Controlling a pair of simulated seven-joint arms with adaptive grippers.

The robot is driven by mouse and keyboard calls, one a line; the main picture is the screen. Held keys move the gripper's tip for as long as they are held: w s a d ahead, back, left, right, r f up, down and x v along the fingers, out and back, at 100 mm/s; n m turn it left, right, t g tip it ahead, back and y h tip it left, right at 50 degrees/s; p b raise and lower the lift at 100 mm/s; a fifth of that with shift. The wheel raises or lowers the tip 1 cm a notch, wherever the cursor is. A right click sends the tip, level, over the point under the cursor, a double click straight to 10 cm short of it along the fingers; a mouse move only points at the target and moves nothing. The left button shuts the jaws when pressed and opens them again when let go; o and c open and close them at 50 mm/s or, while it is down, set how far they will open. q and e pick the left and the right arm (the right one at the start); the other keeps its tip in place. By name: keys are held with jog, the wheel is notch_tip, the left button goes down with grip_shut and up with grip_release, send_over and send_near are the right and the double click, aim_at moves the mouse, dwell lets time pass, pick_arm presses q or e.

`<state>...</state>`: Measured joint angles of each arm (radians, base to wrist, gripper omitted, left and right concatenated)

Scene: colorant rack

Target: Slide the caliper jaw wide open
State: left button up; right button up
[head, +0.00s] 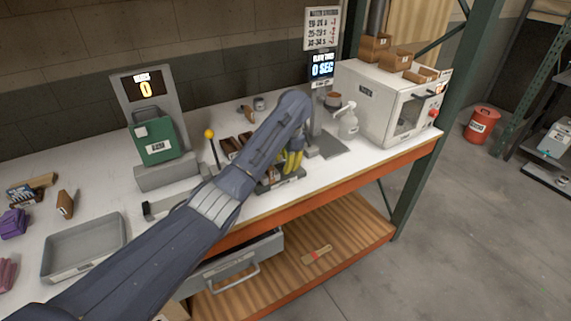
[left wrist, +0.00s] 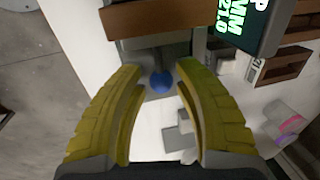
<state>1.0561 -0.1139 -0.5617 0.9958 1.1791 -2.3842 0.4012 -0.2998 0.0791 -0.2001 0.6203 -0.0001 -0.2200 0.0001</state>
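In the left wrist view, a blue round knob (left wrist: 161,83) on a grey fixture shows between and beyond my yellow fingertips; I take it for the caliper's slider. A dark display (left wrist: 250,20) beside it reads "MM 21.0" in green. My left gripper (left wrist: 160,72) is open and points at the knob, with a gap on both sides and nothing held. In the head view, my left gripper (head: 292,161) hangs low over a dark grey base (head: 290,184) near the bench's front edge. My arm and fingers hide most of the caliper there. My right gripper is not in view.
Brown blocks (head: 229,147) and a yellow-topped lever (head: 210,134) stand left of the gripper. A grey tray (head: 84,247) and green scale unit (head: 155,142) are further left.

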pick_arm(q)
jog(key=shift+w+f, duration=0.1)
jog(key=shift+f, duration=0.3)
jog(key=shift+o, duration=0.3)
grip_shut()
jog(key=shift+a+f, duration=0.1)
